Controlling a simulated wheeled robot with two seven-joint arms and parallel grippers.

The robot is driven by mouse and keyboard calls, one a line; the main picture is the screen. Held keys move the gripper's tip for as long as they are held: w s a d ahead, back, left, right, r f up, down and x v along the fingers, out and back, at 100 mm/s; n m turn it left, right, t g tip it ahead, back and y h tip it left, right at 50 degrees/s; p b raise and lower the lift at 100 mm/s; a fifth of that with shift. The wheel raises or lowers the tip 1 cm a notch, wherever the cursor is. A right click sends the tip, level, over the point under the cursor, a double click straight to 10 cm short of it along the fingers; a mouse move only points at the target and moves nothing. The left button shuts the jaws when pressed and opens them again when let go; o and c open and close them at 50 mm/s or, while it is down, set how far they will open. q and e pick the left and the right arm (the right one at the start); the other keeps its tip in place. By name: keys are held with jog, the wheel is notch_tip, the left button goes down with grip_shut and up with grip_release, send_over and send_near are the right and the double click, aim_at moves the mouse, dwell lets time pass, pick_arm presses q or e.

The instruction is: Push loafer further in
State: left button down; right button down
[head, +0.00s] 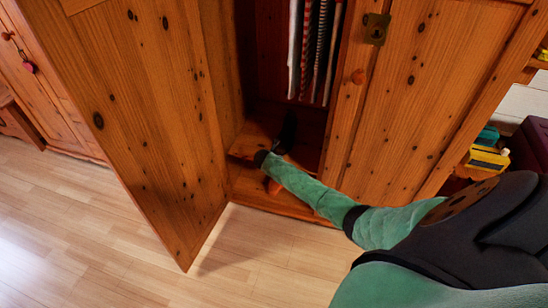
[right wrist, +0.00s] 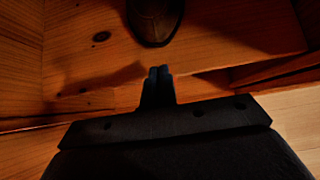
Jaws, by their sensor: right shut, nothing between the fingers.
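A dark brown loafer (right wrist: 155,22) rests on a wooden board at the top of the right wrist view. Only one rounded end of it shows; the rest is cut off by the picture edge. My right gripper (right wrist: 159,72) has its fingers together and empty, pointing at that end with a small gap of wood between. In the head view my right arm reaches from the lower right into the open wardrobe (head: 240,186). A dark shape at its end there is too shadowed to tell gripper from loafer. My left gripper is out of view.
The wardrobe's left door (head: 140,110) stands open and the right door (head: 425,100) is closed. Striped clothes (head: 312,50) hang inside, above the arm. Yellow and teal items (head: 487,158) sit at the right. The wooden floor (head: 90,225) in front is clear.

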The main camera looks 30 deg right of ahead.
jog(key=v, duration=0.8)
jog(key=shift+s+a, duration=0.15)
jog(key=shift+a, duration=0.05)
